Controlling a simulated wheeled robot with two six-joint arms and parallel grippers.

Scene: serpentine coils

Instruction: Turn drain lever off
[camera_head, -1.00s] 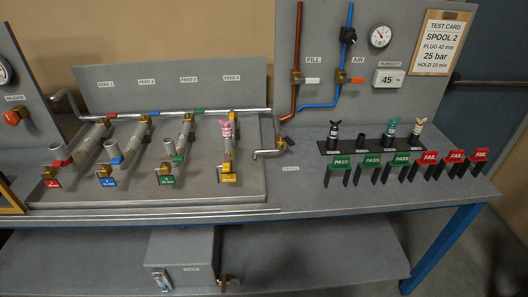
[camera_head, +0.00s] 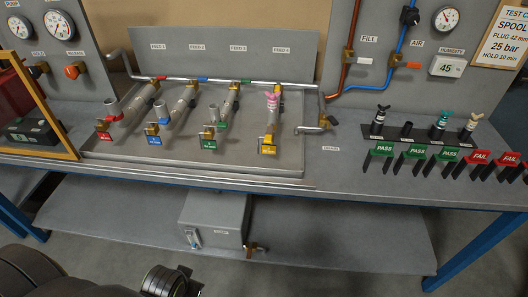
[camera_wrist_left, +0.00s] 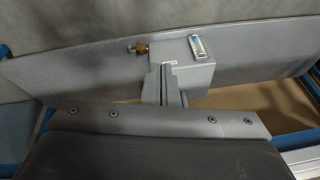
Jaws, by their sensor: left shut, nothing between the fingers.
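A brass valve with a dark handle (camera_head: 327,120), which looks like the drain lever, sits at the right end of the pipework, above a small label that seems to read DRAIN (camera_head: 330,148). Its exact setting is too small to tell. A second brass tap (camera_head: 256,248) sticks out of the grey box on the lower shelf; it also shows in the left wrist view (camera_wrist_left: 141,47). My left gripper (camera_wrist_left: 164,75) is shut and empty, with the grey box (camera_wrist_left: 190,62) beyond its fingers. Its fingertips cannot be made out in the head view. My right gripper is not in view.
Feed valves with coloured tags (camera_head: 155,141) stand on the bench panel. The lower shelf (camera_head: 340,235) is bare right of the box. The bench edge overhangs it.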

